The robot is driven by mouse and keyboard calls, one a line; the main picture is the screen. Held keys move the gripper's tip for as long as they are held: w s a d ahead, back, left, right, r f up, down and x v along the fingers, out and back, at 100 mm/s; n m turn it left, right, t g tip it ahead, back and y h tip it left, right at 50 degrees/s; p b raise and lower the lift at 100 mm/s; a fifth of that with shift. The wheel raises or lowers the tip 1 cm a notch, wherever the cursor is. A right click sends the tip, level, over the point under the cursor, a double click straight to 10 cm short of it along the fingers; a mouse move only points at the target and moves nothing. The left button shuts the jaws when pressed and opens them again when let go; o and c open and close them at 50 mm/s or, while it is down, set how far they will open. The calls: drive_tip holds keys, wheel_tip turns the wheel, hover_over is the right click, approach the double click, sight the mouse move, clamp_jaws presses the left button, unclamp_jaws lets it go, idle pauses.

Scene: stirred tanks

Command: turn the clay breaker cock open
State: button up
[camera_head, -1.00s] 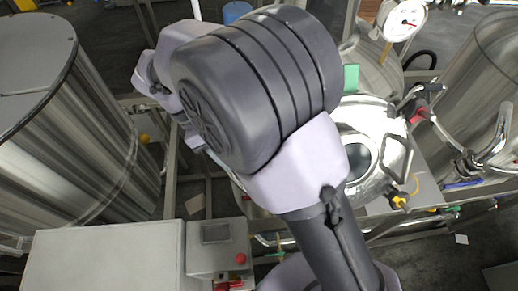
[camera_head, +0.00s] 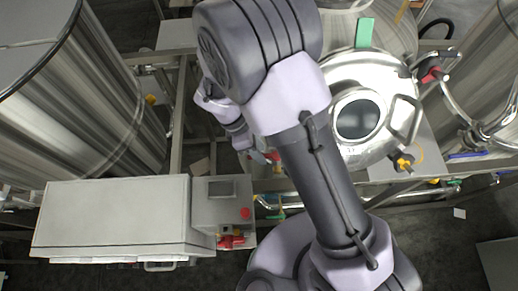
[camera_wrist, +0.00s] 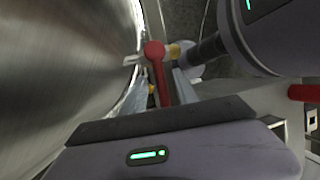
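In the wrist view a cock with a red lever handle (camera_wrist: 157,68) stands ahead of my gripper (camera_wrist: 158,88), beside a large steel wall. Its round head joins a brass fitting (camera_wrist: 175,50) and a dark stem. The fingers lie on either side of the lever, with gaps showing, so the gripper looks open around it. I cannot tell whether either finger touches it. In the head view my gripper (camera_head: 262,157) is small and partly hidden by my arm, with a bit of red near its tip. The colour I see on the lever is red, and no label shows.
A lidded steel vessel (camera_head: 330,90) stands right of my arm, with a yellow cock (camera_head: 403,163) and a red-handled cock (camera_head: 430,73). A large steel tank (camera_head: 85,100) is at left. A grey control box (camera_head: 110,217) and panel (camera_head: 222,200) stand in front. Frame rails cross behind.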

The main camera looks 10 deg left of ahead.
drive_tip(key=shift+c, duration=0.5)
clamp_jaws()
idle(0.8)
